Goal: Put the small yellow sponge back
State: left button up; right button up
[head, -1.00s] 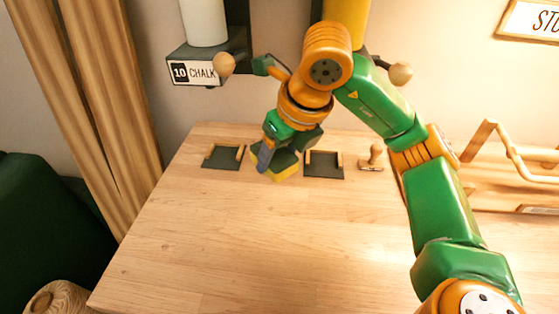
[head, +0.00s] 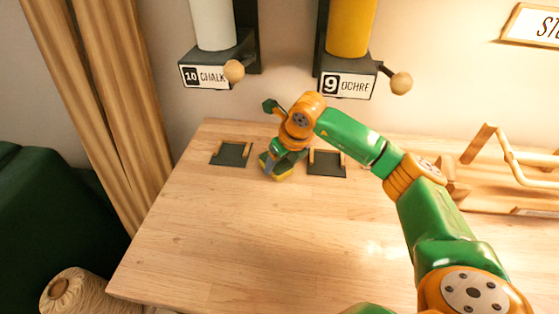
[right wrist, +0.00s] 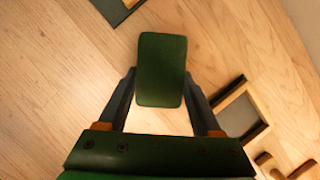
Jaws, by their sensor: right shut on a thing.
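The small sponge (head: 282,174), yellow below with a green top, is between the jaws of my right gripper (head: 272,163). In the right wrist view only its dark green face (right wrist: 161,70) shows, between the two fingers (right wrist: 160,105). My right gripper is shut on it and points down at the back of the table, between two dark trays. The left tray (head: 231,155) and the right tray (head: 328,168) look empty and have wooden edge strips. I cannot tell whether the sponge touches the table. My left gripper is not in view.
Chalk (head: 205,75) and ochre (head: 347,86) dispensers with round knobs hang on the wall behind. A wooden rack (head: 495,170) stands at the right. A twine spool (head: 75,292) is at lower left. The table's front and middle (head: 230,245) are clear.

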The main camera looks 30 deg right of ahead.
jog(key=o, duration=1.3)
jog(key=shift+r, duration=0.3)
jog(key=shift+b+v, duration=0.7)
jog(key=shift+v, duration=5.2)
